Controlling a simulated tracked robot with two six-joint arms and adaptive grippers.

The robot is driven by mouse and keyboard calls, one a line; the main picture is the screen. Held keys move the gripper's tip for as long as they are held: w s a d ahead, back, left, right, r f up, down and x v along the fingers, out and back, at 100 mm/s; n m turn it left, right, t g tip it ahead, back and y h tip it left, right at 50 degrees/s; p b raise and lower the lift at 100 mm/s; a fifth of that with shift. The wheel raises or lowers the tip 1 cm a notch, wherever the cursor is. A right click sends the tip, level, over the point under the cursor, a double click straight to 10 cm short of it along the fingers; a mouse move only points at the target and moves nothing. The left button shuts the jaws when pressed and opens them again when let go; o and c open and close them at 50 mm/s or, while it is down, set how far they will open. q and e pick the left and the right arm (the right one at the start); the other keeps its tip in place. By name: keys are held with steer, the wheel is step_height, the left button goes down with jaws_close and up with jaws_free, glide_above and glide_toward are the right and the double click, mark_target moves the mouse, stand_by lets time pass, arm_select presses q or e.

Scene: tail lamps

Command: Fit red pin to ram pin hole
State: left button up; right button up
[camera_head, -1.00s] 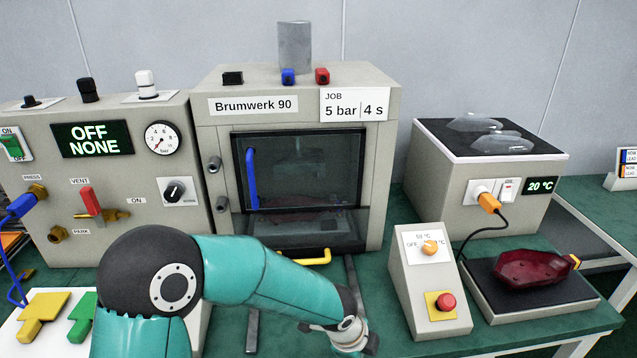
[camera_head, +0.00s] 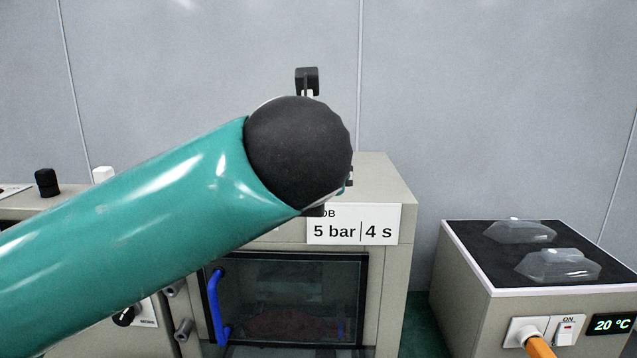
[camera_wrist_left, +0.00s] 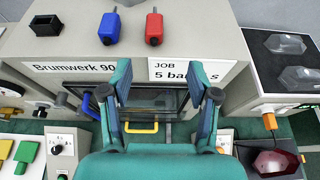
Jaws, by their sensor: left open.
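The red pin (camera_wrist_left: 154,28) stands on top of the Brumwerk 90 press (camera_head: 380,185) in the left wrist view, to the right of a blue pin (camera_wrist_left: 110,27). Both pins are hidden behind my arm in the head view. My left gripper (camera_wrist_left: 160,88) is open and empty in the left wrist view, its two fingers spread in front of the press face. The red pin lies beyond the fingers, between their lines and apart from them. My left arm hides most of the gripper in the head view. I cannot make out the ram pin hole. My right gripper is not in view.
A black square holder (camera_wrist_left: 46,25) sits left of the blue pin. A heater box (camera_head: 480,290) with clear lamp covers stands at the right. A dark red lens (camera_wrist_left: 277,162) lies below it.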

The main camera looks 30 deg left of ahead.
arm_select(q)
steer(key=x, duration=1)
steer(key=shift+s+a+f+p, duration=0.1)
steer(key=shift+s+a+p, duration=0.05)
steer(key=shift+a+p, duration=0.15)
steer(key=shift+w+a, duration=0.3)
steer(key=p+x, duration=0.1)
steer(key=x, duration=0.3)
steer(key=shift+w+a, duration=0.2)
jaws_close()
step_height(320, 180, up, 20)
steer(key=p, duration=0.9)
